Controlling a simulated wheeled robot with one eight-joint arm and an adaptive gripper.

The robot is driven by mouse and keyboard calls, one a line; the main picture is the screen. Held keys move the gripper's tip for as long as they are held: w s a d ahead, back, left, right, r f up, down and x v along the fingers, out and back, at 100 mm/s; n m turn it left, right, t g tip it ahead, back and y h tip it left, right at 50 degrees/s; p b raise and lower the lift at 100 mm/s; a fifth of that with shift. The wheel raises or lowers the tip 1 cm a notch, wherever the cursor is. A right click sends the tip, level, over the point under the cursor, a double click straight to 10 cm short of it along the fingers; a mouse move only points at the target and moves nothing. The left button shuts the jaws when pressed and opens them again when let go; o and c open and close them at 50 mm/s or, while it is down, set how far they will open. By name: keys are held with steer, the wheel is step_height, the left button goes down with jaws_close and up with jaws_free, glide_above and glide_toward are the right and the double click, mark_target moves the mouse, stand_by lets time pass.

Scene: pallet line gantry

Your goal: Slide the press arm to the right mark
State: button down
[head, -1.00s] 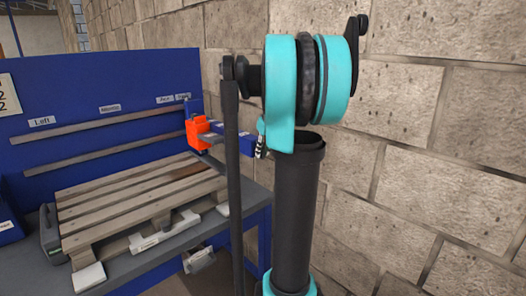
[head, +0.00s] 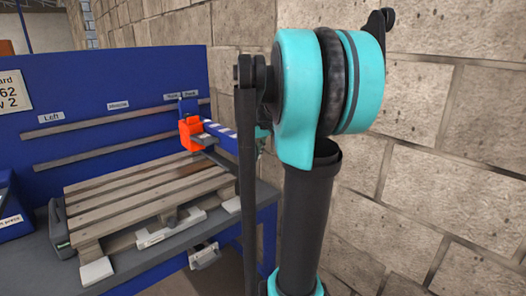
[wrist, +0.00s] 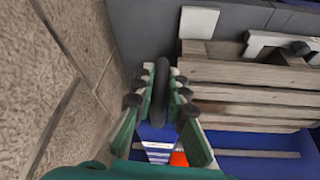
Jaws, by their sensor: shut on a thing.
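The press arm (head: 222,132) is blue with a striped label. Its orange carriage (head: 190,133) sits on the rails (head: 115,128) near their right end, around two small labels (head: 181,95), one of which seems to read "Right". My gripper (wrist: 160,92) is shut on the dark handle (wrist: 161,78) of the press arm, seen between the green fingers in the wrist view. The striped label (wrist: 157,150) and orange carriage (wrist: 178,158) show beyond the fingers. In the head view my own arm hides most of the gripper and the handle.
A wooden pallet (head: 130,200) lies on the grey bench below the press arm. "Left" (head: 51,117) and "Middle" (head: 118,105) labels are on the blue back panel (head: 100,85). A block wall (head: 450,150) stands close on the right.

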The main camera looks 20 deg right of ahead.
steer(key=c, duration=1.5)
jaws_free()
steer(key=shift+c, duration=0.2)
steer(key=v, duration=1.2)
steer(key=shift+f, duration=0.1)
